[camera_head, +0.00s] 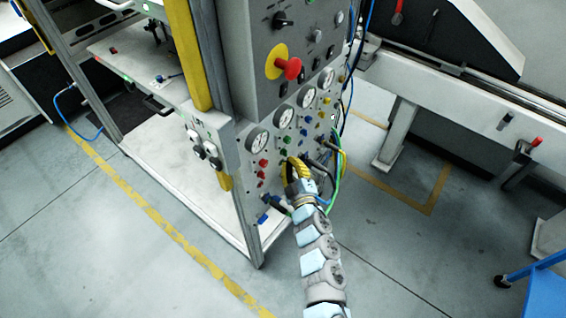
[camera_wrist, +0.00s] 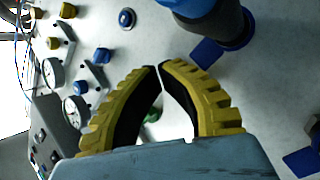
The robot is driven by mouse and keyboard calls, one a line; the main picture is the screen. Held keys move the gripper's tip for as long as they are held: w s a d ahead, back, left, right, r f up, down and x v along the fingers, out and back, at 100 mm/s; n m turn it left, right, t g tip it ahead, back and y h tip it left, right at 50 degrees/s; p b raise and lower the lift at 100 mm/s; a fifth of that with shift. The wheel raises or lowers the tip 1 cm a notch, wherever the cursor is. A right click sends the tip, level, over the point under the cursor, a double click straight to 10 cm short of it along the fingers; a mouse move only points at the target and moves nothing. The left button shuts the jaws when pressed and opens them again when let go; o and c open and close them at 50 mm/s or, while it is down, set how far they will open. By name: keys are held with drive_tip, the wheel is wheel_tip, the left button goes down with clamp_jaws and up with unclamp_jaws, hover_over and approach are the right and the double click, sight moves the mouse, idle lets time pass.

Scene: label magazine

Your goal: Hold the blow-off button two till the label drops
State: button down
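A grey control panel (camera_head: 240,165) carries rows of coloured knobs and buttons below its gauges. No label is legible, so I cannot tell which one is blow-off button two. In the wrist view a round blue button (camera_wrist: 126,18) sits on the panel, beyond my fingertips and apart from them. My gripper (camera_wrist: 161,66) has yellow ribbed fingers curved together, with only a thin gap at the tips and nothing held between them. In the head view my gripper (camera_head: 297,162) is at the lower panel face and hides part of it. No dropping label is visible.
A red emergency button (camera_head: 291,68) is higher on the panel. Gauges (camera_head: 284,117) and loose hoses (camera_head: 339,165) are near my gripper. In the wrist view a thick blue-ended fitting (camera_wrist: 235,25) stands close to the right finger. Open floor lies right of the panel.

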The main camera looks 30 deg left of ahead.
drive_tip(key=shift+s+d+p, duration=0.15)
drive_tip(key=shift+d+p, duration=0.15)
drive_tip(key=shift+d, duration=0.35)
drive_tip(key=d, duration=0.1)
drive_tip(key=d+p, duration=0.1)
drive_tip(key=d, duration=0.1)
drive_tip(key=s+d, duration=0.1)
drive_tip(key=d, duration=0.1)
drive_tip(key=shift+p, duration=0.4)
idle(0.4)
